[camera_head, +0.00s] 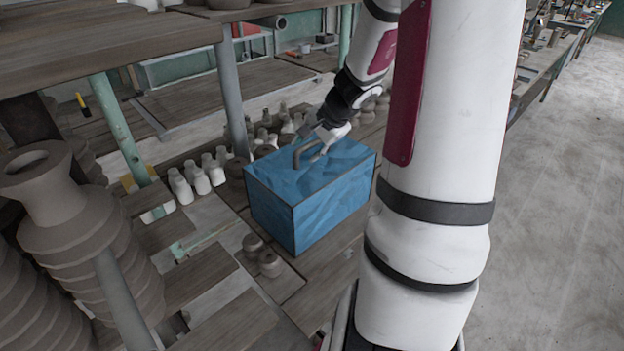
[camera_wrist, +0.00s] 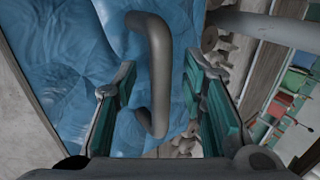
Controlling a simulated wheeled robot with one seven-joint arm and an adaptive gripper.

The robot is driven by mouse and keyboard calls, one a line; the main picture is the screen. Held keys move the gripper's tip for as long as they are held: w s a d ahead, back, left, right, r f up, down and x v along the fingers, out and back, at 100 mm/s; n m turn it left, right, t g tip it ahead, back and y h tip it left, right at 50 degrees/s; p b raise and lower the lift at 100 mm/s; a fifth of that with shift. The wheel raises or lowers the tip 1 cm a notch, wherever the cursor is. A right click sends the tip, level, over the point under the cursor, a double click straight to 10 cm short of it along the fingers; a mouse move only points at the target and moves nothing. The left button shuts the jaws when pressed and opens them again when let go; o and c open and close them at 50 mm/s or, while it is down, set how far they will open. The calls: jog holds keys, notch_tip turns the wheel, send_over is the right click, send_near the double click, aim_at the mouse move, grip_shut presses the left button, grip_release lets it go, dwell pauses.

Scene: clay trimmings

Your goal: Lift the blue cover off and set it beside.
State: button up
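The blue cover (camera_head: 320,185) is box-shaped with dark edges and sits on a wooden board. A grey bent handle (camera_head: 311,153) stands on its top; it also shows in the wrist view (camera_wrist: 157,75). My gripper (camera_head: 322,137) is just above the top of the cover, at the handle. In the wrist view my gripper (camera_wrist: 160,68) is open, with one teal-padded finger on each side of the handle bar and gaps visible on both sides. The blue surface (camera_wrist: 70,60) lies behind it. What is under the cover is hidden.
Small white bottles (camera_head: 198,178) stand left of the cover, with more pots (camera_head: 275,127) behind it. Brown clay pieces (camera_head: 262,257) lie at its front left. Large stacked vases (camera_head: 85,230) stand at far left. Bare boards (camera_head: 335,272) show in front of the cover.

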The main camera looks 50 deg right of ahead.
grip_shut()
